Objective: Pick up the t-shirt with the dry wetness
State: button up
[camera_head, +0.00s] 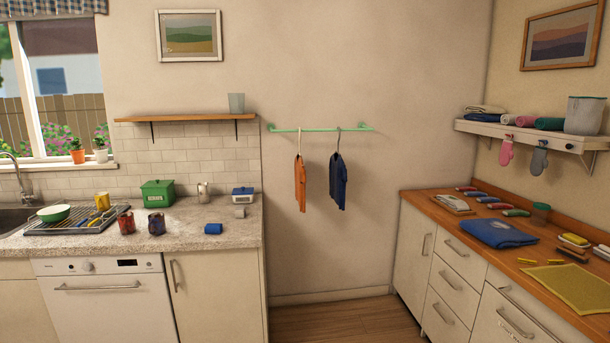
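An orange garment (300,184) hangs from a hanger on the green wall rail (310,129). A dark blue garment (337,182) hangs to its right on the same rail, apart from it. Both are seen nearly edge-on, so I cannot tell for sure that they are t-shirts. A blue folded garment with a pale print (495,233), possibly a t-shirt, lies flat on the right wooden counter (432,202). I cannot tell from this view which garment is dry. My gripper is not in view.
A left stone counter (190,234) holds a dish rack (75,222), green tin (157,194), mugs and a small scale. The right counter has a yellow mat (570,288) and several small items. Floor (345,322) shows clear below the rail.

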aim_at(300, 167)
jog(key=i+z, duration=0.15)
jog(key=i, duration=0.4)
jog(key=i+j+z, duration=0.1)
jog(key=i, duration=0.4)
jog(key=i+j+z, duration=0.15)
jog(key=i, duration=0.4)
